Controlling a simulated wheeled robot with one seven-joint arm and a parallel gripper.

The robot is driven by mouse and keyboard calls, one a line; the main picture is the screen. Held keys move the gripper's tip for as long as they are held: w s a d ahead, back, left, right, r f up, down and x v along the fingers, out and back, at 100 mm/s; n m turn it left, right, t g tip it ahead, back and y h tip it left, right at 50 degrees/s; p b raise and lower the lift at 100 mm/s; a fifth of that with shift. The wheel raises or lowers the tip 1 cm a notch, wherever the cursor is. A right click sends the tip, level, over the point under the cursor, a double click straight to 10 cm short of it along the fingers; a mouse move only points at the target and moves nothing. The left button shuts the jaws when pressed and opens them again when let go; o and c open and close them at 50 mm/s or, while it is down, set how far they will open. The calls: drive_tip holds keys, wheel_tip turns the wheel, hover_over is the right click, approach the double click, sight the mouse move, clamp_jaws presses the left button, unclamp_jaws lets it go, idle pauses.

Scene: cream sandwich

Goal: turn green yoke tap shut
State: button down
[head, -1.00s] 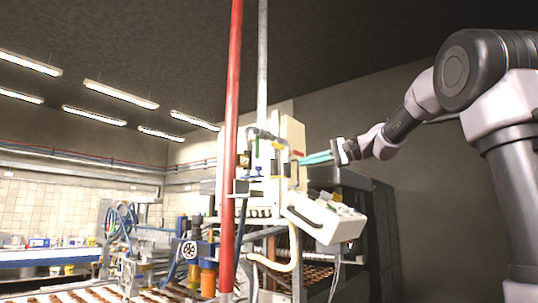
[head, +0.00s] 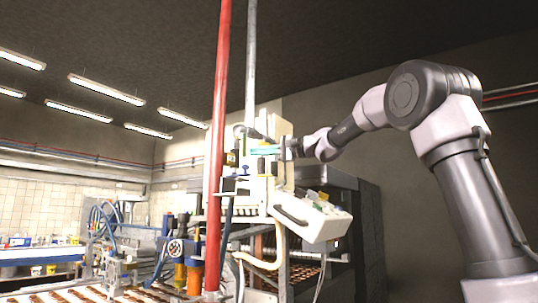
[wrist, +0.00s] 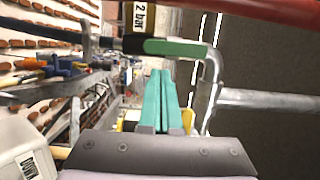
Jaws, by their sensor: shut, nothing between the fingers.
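The green tap lever (wrist: 175,47) lies across the upper middle of the wrist view, beside a grey pipe bend. Its grip is green with a pale edge, and its left end meets a dark fitting. My gripper (wrist: 161,74) has its teal fingers pressed together, with nothing between them. In the wrist picture the fingertips are just below the lever; I cannot tell whether they touch it. In the head view my gripper (head: 252,151) reaches in from the right at the upper machine, where I cannot make out the lever clearly.
A grey pipe (wrist: 265,100) runs right of the fingers, and a red pipe (head: 217,150) stands left of my gripper. A "2 bar" label (wrist: 138,17) is beside the lever. A white control box (head: 312,217) hangs below my arm. Trays of brown biscuits (wrist: 35,43) lie beyond.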

drive_tip(key=shift+s+a+f, duration=0.15)
drive_tip(key=shift+s+a, duration=0.15)
drive_tip(key=shift+a, duration=0.1)
